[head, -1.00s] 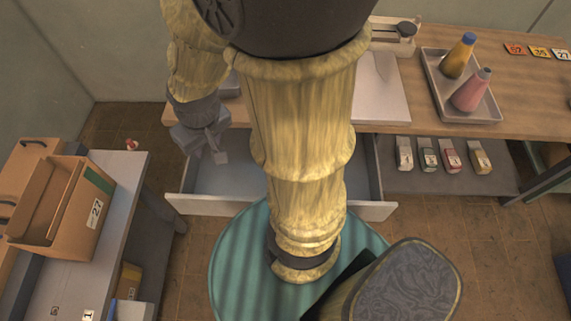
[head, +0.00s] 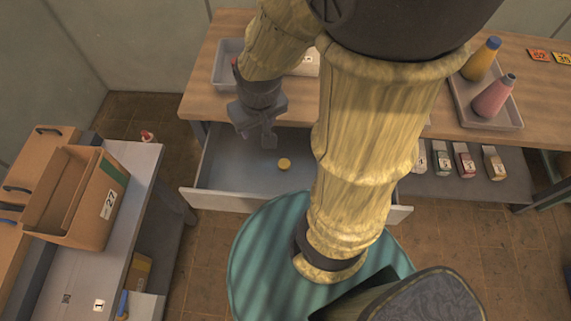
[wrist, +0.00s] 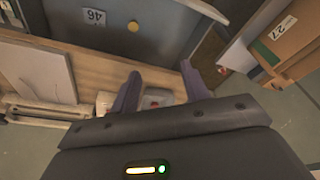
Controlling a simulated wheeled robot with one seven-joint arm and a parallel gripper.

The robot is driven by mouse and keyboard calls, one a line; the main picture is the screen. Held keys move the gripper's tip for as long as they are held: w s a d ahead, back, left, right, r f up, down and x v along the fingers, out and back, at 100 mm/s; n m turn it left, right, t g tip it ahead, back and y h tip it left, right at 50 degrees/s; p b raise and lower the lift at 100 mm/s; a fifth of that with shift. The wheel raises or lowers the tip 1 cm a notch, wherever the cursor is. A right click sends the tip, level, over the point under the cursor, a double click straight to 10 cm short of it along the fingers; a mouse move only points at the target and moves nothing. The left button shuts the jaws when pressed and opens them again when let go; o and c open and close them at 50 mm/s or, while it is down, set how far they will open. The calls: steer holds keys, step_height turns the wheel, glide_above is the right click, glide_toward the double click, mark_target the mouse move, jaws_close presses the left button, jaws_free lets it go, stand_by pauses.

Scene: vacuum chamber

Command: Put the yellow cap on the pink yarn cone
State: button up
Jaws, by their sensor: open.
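The yellow cap (head: 284,164) lies in the open drawer (head: 220,168) below the table. It also shows in the wrist view (wrist: 133,26), beyond my fingertips. My gripper (head: 263,140) hangs over the drawer, behind and left of the cap, apart from it. It is open and empty, with two separated fingers in the wrist view (wrist: 158,82).
A yellow cone (head: 481,62) with a blue top shares the tray. Another tray (head: 225,66) is at the table's back left. Labelled pouches (head: 465,162) line the lower shelf. A brown box (head: 82,195) stands on the left bench. My arm hides the table's middle.

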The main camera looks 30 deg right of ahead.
steer(key=o, duration=0.4)
steer(key=shift+w+d+f, duration=0.1)
steer(key=shift+w+f, duration=0.05)
steer(key=shift+f, duration=0.2)
steer(key=shift+c, duration=0.2)
steer(key=shift+o, duration=0.6)
steer(key=w+d+f+n+b, duration=0.1)
steer(key=w+d+f+b, duration=0.2)
steer(key=f+b, duration=0.2)
steer(key=w+d+f+n+g+b, duration=0.1)
steer(key=w+d+f+b, duration=0.2)
steer(key=f, duration=0.7)
steer(key=shift+w+f+g+h+b, duration=0.25)
steer(key=shift+w+b, duration=0.25)
steer(key=shift+b, duration=0.55)
steer(key=w+d+f+n+b, duration=0.1)
steer(key=d+f+b, duration=0.3)
steer(key=f, duration=0.4)
steer(key=w+d+f+n+g+b, duration=0.1)
steer(key=w+d+f+b, duration=0.2)
steer(key=f, duration=0.5)
steer(key=shift+w+d+b, duration=0.35)
steer(key=shift+w+d, duration=0.1)
glide_above(286, 164)
step_height(286, 164, down, 12)
steer(key=shift+f+b, duration=0.1)
steer(key=shift+b, duration=0.3)
